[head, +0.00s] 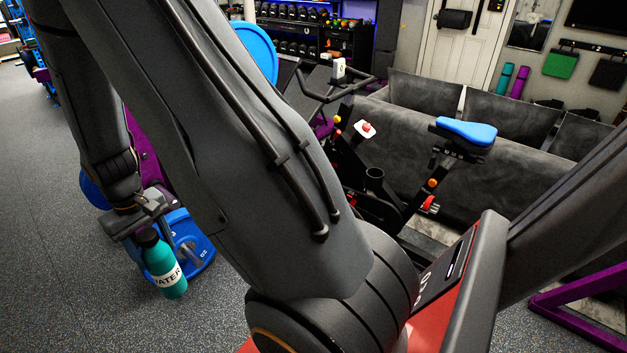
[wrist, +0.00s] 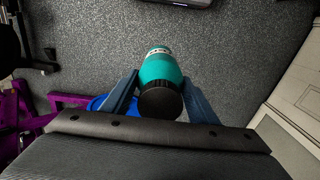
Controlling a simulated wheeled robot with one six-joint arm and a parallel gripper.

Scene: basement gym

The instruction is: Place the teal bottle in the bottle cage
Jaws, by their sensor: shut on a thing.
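The teal bottle (head: 163,262) with a black cap and a white "WATER" label hangs below my gripper (head: 148,226) at the left of the head view. My gripper is shut on it near the cap; the bottle is slightly tilted in the head view. In the wrist view the bottle (wrist: 160,68) sits between the two fingers, black cap toward the camera. A round black open-topped holder (head: 374,177) on the exercise bike looks like the bottle cage. It is to the right of my gripper, beyond my arm, and looks empty, though its inside is dark.
The exercise bike has a blue saddle (head: 466,132) and black handlebars (head: 335,88). A grey couch (head: 450,165) stands behind it. Open speckled floor (head: 50,220) is at the left.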

